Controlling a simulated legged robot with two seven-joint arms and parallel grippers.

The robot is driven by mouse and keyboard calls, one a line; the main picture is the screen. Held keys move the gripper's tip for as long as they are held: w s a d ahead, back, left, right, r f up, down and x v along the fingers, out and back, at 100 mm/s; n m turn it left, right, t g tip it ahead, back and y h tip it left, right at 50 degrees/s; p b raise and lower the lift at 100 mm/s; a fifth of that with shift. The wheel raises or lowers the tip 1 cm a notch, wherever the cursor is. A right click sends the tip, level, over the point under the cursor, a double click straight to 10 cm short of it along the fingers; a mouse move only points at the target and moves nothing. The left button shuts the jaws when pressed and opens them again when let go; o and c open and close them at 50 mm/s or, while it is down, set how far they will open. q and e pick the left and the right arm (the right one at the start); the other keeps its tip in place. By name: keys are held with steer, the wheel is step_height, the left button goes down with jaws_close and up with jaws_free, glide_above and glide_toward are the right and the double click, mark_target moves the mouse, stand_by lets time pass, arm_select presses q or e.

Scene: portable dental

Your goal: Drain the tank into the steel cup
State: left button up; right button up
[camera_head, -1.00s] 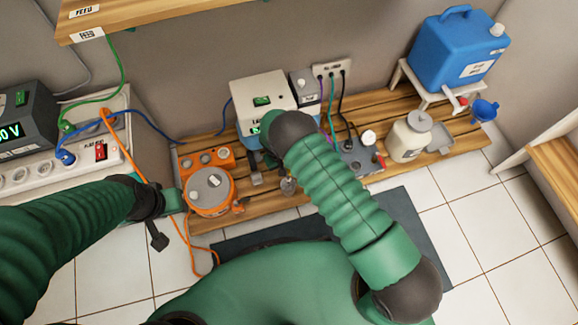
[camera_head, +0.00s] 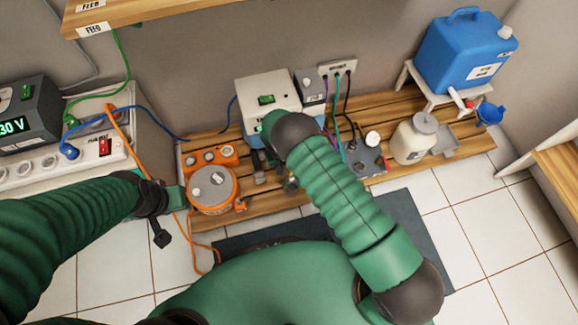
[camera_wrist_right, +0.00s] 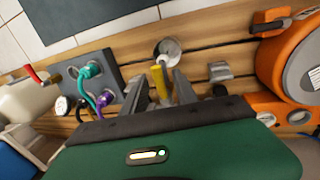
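My right gripper (camera_wrist_right: 161,80) is open in the right wrist view. Its two grey fingers stand either side of a narrow yellow lever (camera_wrist_right: 159,80), with gaps visible beside it. A round steel cup (camera_wrist_right: 163,50) stands just beyond the fingertips on the wooden bench, with a pale spout-like part over or in it. In the head view my right forearm hides most of this area. The white-topped tank unit (camera_head: 262,92) stands behind my right wrist. My left gripper (camera_head: 172,196) is at the left side of the orange pot (camera_head: 212,187); its finger opening is unclear.
A grey valve block (camera_head: 362,162) with hoses and a gauge sits right of my right forearm. A cream jar (camera_head: 410,143) and blue jug (camera_head: 462,55) stand farther right. An orange cable (camera_head: 187,240) hangs by my left gripper. A power strip (camera_head: 60,165) lies left.

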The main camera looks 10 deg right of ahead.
steer(key=shift+r, duration=0.1)
steer(key=a+r+p, duration=0.3)
steer(key=r+p, duration=0.4)
steer(key=r, duration=0.9)
steer(key=shift+a+r, duration=0.15)
